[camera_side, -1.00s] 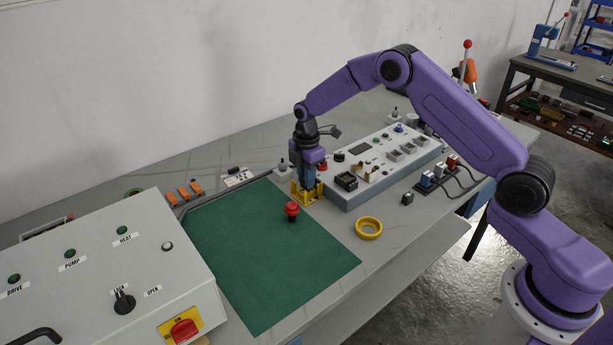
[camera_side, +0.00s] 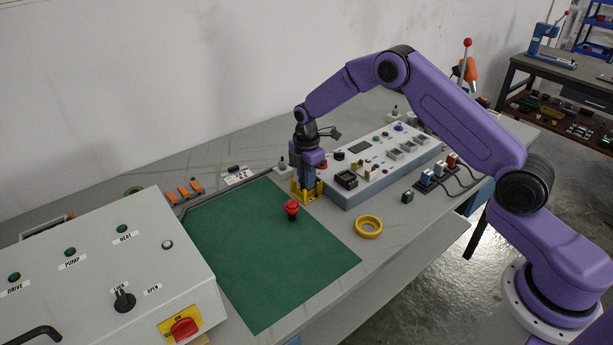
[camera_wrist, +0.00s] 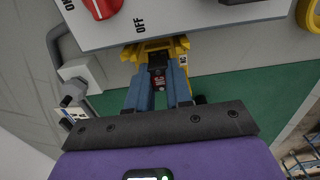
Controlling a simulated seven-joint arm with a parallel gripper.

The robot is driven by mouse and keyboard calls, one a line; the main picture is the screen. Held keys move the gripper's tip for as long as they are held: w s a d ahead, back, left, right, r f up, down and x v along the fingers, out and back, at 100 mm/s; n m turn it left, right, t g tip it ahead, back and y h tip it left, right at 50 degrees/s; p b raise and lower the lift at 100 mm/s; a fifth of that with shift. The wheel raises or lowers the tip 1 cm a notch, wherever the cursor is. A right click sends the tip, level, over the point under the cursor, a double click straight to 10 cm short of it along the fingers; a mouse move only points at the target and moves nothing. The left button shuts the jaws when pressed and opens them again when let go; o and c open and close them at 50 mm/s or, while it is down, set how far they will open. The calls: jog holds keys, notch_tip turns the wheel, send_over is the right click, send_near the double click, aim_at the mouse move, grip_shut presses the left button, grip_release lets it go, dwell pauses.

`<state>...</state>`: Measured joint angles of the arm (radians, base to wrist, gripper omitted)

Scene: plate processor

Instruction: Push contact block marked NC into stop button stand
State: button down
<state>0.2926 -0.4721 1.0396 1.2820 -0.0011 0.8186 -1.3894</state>
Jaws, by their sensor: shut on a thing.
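The yellow stop button stand (camera_side: 307,192) is on the bench at the back right corner of the green mat. It also shows in the wrist view (camera_wrist: 153,49). My gripper (camera_side: 308,184) points down over the stand, its blue fingers reaching into it. In the wrist view my gripper (camera_wrist: 159,88) is shut on a small dark block with a reddish mark (camera_wrist: 158,80), the contact block, at the stand's opening. Its marking is too small to read, and I cannot tell how deep it sits. The side view hides the block behind the fingers and stand.
A red mushroom button (camera_side: 291,207) stands on the green mat (camera_side: 260,260). A yellow ring (camera_side: 369,227) and a small dark block (camera_side: 407,197) lie to the right. A grey control panel (camera_side: 375,180) is close beside the stand. A large switch box (camera_side: 110,265) fills the left front.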

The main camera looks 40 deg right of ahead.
jog(key=shift+f, duration=0.65)
jog(key=c, duration=0.9)
grip_release()
jog(key=shift+c, duration=0.2)
jog(key=shift+r, duration=0.1)
